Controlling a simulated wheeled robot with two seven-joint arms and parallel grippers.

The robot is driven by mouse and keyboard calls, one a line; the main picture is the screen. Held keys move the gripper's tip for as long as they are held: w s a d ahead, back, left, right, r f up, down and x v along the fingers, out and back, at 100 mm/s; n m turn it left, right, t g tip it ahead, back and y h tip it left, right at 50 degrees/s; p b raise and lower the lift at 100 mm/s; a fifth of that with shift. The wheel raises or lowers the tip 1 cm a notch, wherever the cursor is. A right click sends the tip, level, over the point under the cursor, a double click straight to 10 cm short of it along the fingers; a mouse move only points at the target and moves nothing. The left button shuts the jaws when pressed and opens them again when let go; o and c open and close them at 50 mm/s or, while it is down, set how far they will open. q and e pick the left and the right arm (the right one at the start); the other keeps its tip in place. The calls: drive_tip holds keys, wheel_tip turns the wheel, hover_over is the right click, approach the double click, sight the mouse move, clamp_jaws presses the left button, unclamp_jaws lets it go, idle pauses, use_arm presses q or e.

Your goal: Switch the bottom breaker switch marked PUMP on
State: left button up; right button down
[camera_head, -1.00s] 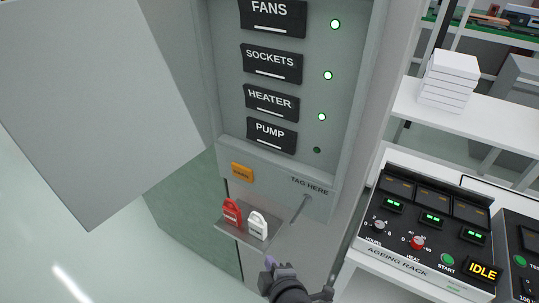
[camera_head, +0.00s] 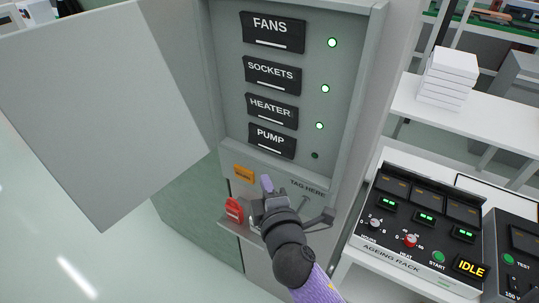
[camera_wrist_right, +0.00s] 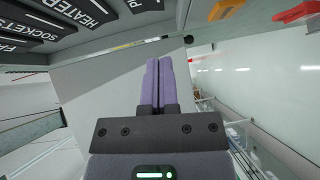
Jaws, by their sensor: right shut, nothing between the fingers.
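The PUMP switch (camera_head: 272,141) is the lowest black rocker in the open breaker panel (camera_head: 349,90). The lamp (camera_head: 315,155) to its right is dark. The switches above it, HEATER (camera_head: 271,111), SOCKETS (camera_head: 273,75) and FANS (camera_head: 272,32), each have a lit green lamp. My right gripper (camera_head: 267,185) is shut and empty, its purple fingertips pointing up just below the PUMP switch, apart from it. In the right wrist view the two purple fingers (camera_wrist_right: 152,82) lie together, with the switches at the upper left. My left gripper is not in view.
The panel door (camera_head: 100,110) hangs open at the left. Below the switches are an orange tag (camera_head: 243,174) and a small shelf with a red lockout (camera_head: 234,210); my gripper covers the white one. An ageing rack (camera_head: 420,225) stands at the right.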

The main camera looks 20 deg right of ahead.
sight(268, 149)
drive_tip(key=shift+w+d+f, duration=0.15)
drive_tip(key=shift+w+d, duration=0.5)
drive_tip(key=shift+w, duration=0.75)
drive_tip(key=shift+w+d+f, duration=0.2)
drive_tip(key=shift+w+d, duration=0.45)
drive_tip(key=shift+w, duration=0.7)
drive_tip(key=shift+w+d+f, duration=0.15)
drive_tip(key=shift+w+d, duration=0.5)
drive_tip(key=shift+w, duration=0.75)
drive_tip(key=b, duration=0.1)
drive_tip(key=f+b, duration=0.1)
drive_tip(key=shift+w+d+n+t+b, duration=0.2)
drive_tip(key=shift+d+n+t+b, duration=0.05)
drive_tip(key=shift+n+t+b, duration=0.1)
drive_tip(key=shift+r+p, duration=0.4)
